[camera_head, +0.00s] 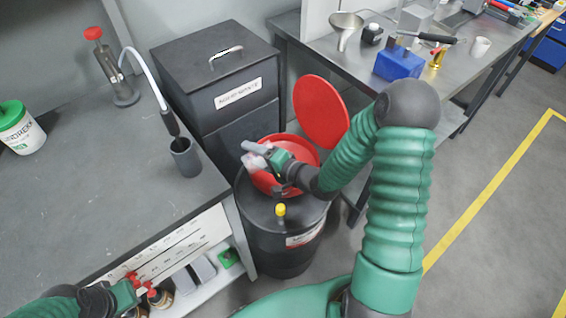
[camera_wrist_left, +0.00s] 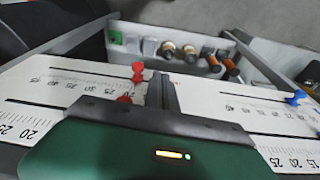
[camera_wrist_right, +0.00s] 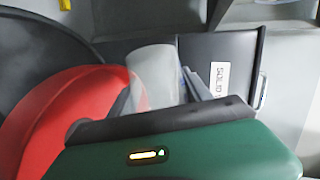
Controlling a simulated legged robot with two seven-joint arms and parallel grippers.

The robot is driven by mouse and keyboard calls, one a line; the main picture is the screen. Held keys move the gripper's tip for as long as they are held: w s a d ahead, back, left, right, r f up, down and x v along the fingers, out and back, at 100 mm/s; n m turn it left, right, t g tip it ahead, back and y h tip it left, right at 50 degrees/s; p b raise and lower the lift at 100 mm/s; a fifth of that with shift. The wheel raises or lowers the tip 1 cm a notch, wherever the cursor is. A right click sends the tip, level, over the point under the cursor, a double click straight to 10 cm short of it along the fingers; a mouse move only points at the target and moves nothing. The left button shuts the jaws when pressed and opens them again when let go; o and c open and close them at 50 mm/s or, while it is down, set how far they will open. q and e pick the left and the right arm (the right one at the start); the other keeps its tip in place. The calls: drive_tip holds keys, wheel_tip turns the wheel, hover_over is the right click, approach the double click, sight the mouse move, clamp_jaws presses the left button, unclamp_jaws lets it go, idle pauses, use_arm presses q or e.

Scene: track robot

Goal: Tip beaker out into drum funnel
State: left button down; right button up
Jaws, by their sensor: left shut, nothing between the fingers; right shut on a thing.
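The black drum (camera_head: 275,258) carries a red funnel (camera_head: 310,152) with its round red lid (camera_head: 321,112) raised behind it. My right gripper (camera_head: 268,155) is over the funnel and shut on the beaker (camera_head: 257,161), a pale, blurred piece that looks tilted. In the right wrist view the beaker (camera_wrist_right: 155,72) is a translucent cylinder at the fingers, with the red funnel (camera_wrist_right: 75,110) to its left. Its contents cannot be made out. My left gripper (camera_head: 128,292) is shut and empty at the bench front, close to red slider knobs (camera_wrist_left: 138,72).
A black lidded bin (camera_head: 215,75) stands behind the drum. The left bench (camera_head: 90,190) holds a grey cup (camera_head: 185,158), a red-topped stand (camera_head: 115,75) and a white tub (camera_head: 18,128). A metal table (camera_head: 350,50) with a blue block (camera_head: 398,63) is at the back right. The right floor is clear.

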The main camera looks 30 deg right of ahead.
sight(244, 158)
drive_tip(key=shift+a, duration=0.35)
drive_tip(key=shift+a+r+n+g+h+p, duration=0.25)
drive_tip(key=shift+r+n+g+h+p, duration=0.15)
drive_tip(key=shift+r+n+h+p, duration=0.5)
drive_tip(key=shift+d+r+n+h+p, duration=0.1)
drive_tip(key=shift+r+n+h+p, duration=0.15)
drive_tip(key=shift+n, duration=0.3)
drive_tip(key=shift+d+r+n+h+p, duration=0.1)
drive_tip(key=shift+n+h, duration=0.25)
drive_tip(key=shift+n, duration=0.2)
drive_tip(key=shift+a+f+n+g+h+b, duration=0.15)
drive_tip(key=shift+f+n+h+b, duration=0.1)
drive_tip(key=shift+f+b, duration=0.25)
drive_tip(key=shift+a+f+n+g+h+b, duration=0.15)
drive_tip(key=shift+f+n+h+b, duration=0.1)
drive_tip(key=shift+f+b, duration=0.2)
drive_tip(key=shift+w+a+r+n+h, duration=0.2)
drive_tip(key=shift+a+r+n+h, duration=0.35)
drive_tip(key=shift+r+n, duration=0.1)
drive_tip(key=shift+a+f+n+h+b, duration=0.25)
drive_tip(key=shift+a+f+n+b, duration=0.1)
drive_tip(key=shift+f, duration=0.2)
wheel_tip(244, 158, up, 12)
drive_tip(key=a+n+h+p, duration=0.1)
drive_tip(key=n+h+p, duration=0.1)
drive_tip(key=p, duration=1)
drive_tip(key=shift+w+a+r+n+h, duration=0.2)
drive_tip(key=shift+a+n+h, duration=0.1)
drive_tip(key=shift+h, duration=0.1)
drive_tip(key=shift+d+r, duration=0.1)
